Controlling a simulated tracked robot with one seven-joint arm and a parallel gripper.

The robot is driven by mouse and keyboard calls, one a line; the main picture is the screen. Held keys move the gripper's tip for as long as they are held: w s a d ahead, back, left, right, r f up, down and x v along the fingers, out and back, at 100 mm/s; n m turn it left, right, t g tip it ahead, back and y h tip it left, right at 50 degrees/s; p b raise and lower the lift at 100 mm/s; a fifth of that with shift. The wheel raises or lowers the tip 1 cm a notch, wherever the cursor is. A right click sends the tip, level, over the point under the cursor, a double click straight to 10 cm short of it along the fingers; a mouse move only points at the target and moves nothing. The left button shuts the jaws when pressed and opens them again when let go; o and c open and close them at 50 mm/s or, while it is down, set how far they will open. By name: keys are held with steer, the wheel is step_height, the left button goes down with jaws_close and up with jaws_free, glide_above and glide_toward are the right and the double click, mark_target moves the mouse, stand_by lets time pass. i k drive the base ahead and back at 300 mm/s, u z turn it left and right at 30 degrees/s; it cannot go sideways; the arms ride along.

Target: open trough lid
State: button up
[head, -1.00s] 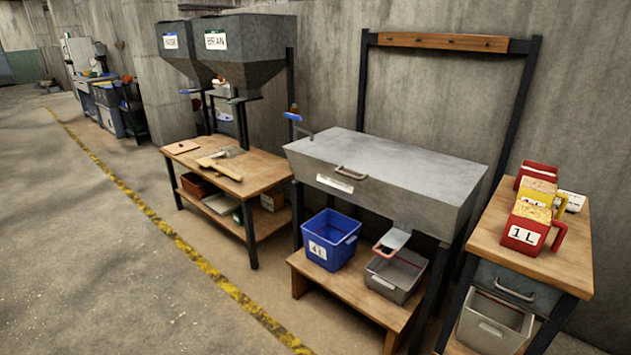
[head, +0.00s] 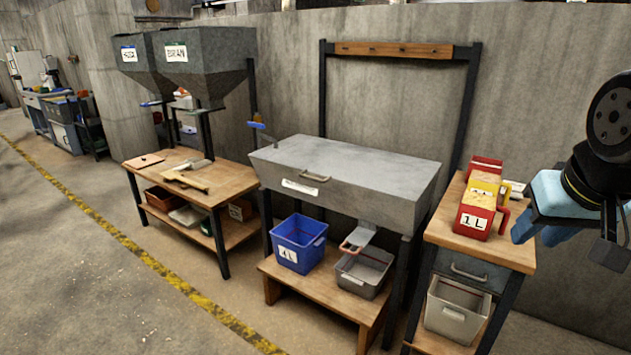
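The trough (head: 345,205) is a grey metal box on dark legs in the middle of the head view. Its flat grey lid (head: 350,166) lies closed on top. A small handle (head: 315,177) sits at the front edge, above a white label. My gripper (head: 612,240) hangs at the right edge, well right of the trough and apart from it.
A wooden table (head: 442,236) with red and yellow measuring scoops (head: 477,208) stands between the trough and my arm. A blue bin (head: 299,243) and a grey bin (head: 362,274) sit below the trough. Hoppers (head: 205,65) stand at left. Floor at front left is clear.

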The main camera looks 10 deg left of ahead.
mark_target(401, 176)
steer(key=u, duration=0.05)
steer(key=i, duration=1)
steer(key=z, duration=0.1)
